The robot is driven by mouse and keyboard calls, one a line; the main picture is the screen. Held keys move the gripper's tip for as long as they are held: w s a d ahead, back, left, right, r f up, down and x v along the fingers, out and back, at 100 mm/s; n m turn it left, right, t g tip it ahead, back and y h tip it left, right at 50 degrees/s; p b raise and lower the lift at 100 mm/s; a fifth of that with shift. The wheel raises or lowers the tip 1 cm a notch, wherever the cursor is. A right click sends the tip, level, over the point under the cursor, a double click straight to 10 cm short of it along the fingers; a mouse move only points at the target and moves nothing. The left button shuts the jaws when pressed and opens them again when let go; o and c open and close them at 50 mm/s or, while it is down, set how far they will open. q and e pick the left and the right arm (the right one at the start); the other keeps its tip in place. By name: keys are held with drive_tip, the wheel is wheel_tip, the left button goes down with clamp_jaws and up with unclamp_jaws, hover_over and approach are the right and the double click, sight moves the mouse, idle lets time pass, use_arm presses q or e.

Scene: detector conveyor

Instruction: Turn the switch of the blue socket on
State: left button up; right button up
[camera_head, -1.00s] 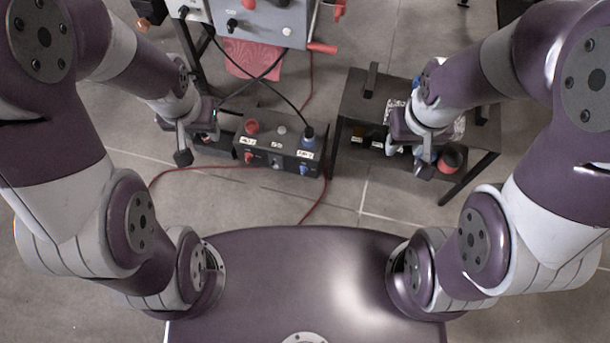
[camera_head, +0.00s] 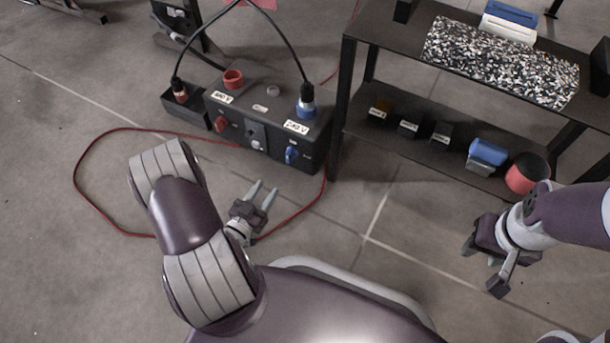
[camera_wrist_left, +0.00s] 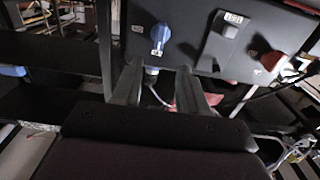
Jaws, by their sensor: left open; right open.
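The black socket box (camera_head: 236,98) stands on the floor in the head view. The blue socket (camera_head: 306,105) is at the right end of its top, with a black plug in it. The blue switch (camera_head: 291,153) is on the front face, below that socket. My left gripper (camera_head: 264,188) is open and empty, in front of the box and apart from the switch. In the left wrist view, the blue switch (camera_wrist_left: 160,36) shows just beyond and between the open fingertips (camera_wrist_left: 160,75). My right gripper (camera_head: 482,266) is open and empty at the right, far from the box.
A red switch (camera_head: 221,123) and red socket (camera_head: 233,78) are at the box's left. A black shelf table (camera_head: 400,165) stands close to its right, with a red-black cup (camera_head: 526,174) on the lower shelf. A red cable (camera_head: 110,134) lies on the floor.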

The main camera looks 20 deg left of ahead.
sight(287, 158)
use_arm(q)
drive_tip(key=w+b, duration=0.2)
drive_tip(key=w, duration=0.1)
drive_tip(key=w+b, duration=0.2)
drive_tip(key=w, duration=0.2)
drive_tip(key=w+d+b, duration=0.1)
drive_tip(key=w+b, duration=0.1)
drive_tip(key=w, duration=0.2)
drive_tip(key=shift+w+f, duration=0.1)
drive_tip(key=shift+w+r, duration=0.2)
drive_tip(key=shift+w, duration=0.45)
clamp_jaws()
